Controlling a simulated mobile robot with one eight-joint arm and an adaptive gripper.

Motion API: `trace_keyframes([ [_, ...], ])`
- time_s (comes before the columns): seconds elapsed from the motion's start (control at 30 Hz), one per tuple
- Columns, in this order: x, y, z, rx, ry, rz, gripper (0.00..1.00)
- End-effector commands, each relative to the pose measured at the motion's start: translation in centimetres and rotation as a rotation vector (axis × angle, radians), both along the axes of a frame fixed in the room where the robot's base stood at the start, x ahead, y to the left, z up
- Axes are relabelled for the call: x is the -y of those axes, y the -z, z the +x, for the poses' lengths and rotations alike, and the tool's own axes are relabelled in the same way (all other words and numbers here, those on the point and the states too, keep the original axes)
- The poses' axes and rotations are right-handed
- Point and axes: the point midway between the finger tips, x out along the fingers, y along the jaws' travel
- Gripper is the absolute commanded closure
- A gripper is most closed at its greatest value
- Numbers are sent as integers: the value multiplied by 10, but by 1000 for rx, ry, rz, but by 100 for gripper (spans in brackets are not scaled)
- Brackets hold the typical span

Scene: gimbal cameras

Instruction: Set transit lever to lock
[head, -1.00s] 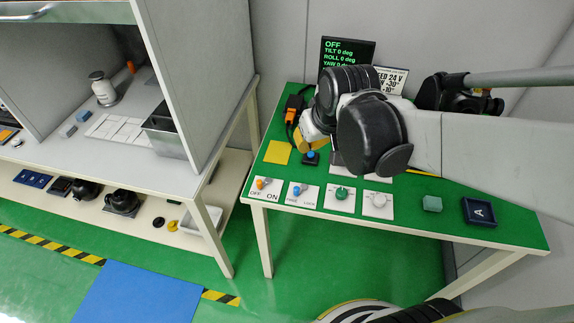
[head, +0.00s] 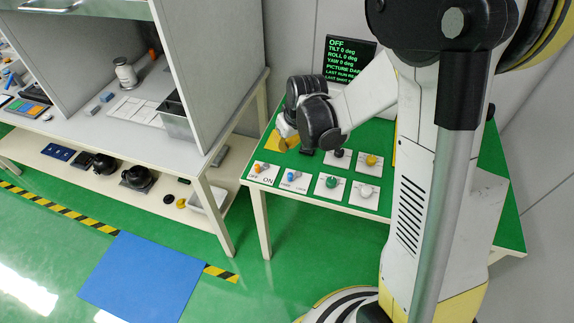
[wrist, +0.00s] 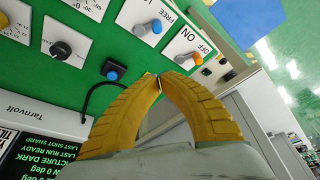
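The transit lever (head: 291,177) has a blue tip and a grey base on a white plate marked FREE and LOCK. Its blue tip points to the FREE side. It also shows at the top of the wrist view (wrist: 156,27). My gripper (wrist: 159,77) has yellow fingers with their tips together and nothing visible between them. In the head view my gripper (head: 286,143) is above the back left of the green table, behind the lever and apart from it.
The orange-tipped OFF/ON lever (head: 259,168) is left of the transit lever. A blue button (wrist: 112,74) and a black cable lie near my fingers. A grey-walled bench (head: 225,70) stands left.

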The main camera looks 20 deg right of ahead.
Motion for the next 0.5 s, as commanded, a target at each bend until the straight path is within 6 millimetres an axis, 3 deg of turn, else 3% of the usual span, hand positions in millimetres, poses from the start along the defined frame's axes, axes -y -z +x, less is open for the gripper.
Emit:
trace_keyframes([
  [0.23,-1,14,5,0,0,0,100],
  [0.5,-5,67,22,0,-1,0,100],
])
